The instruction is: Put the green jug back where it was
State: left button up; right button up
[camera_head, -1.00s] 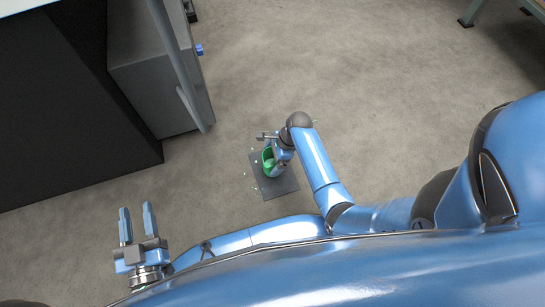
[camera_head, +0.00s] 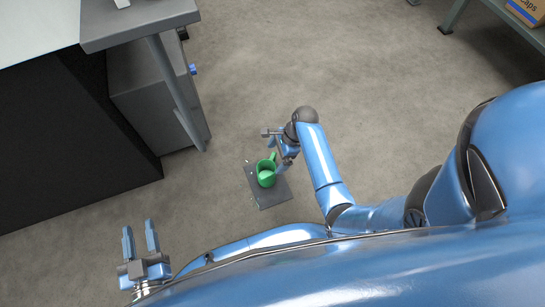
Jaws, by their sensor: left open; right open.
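The green jug (camera_head: 266,175) stands on a dark grey mat (camera_head: 272,198) on the floor, near the middle of the view. It looks upright, and something pale green shows inside its opening. My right gripper (camera_head: 278,156) is open just beside the jug's upper right side, close to its handle. I cannot tell whether the fingers touch the jug. My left gripper (camera_head: 140,240) is open and empty at the lower left, well away from the jug.
A grey bench (camera_head: 140,22) and a grey cabinet (camera_head: 150,100) stand at the upper left, next to a black block (camera_head: 60,130). A shelf (camera_head: 510,25) with a cardboard box (camera_head: 527,10) is at the top right. The floor between is clear.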

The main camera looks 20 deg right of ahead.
pick_arm(q)
jog(key=shift+r, duration=0.5)
pick_arm(e)
jog(key=shift+v, duration=0.85)
jog(key=shift+f, duration=0.1)
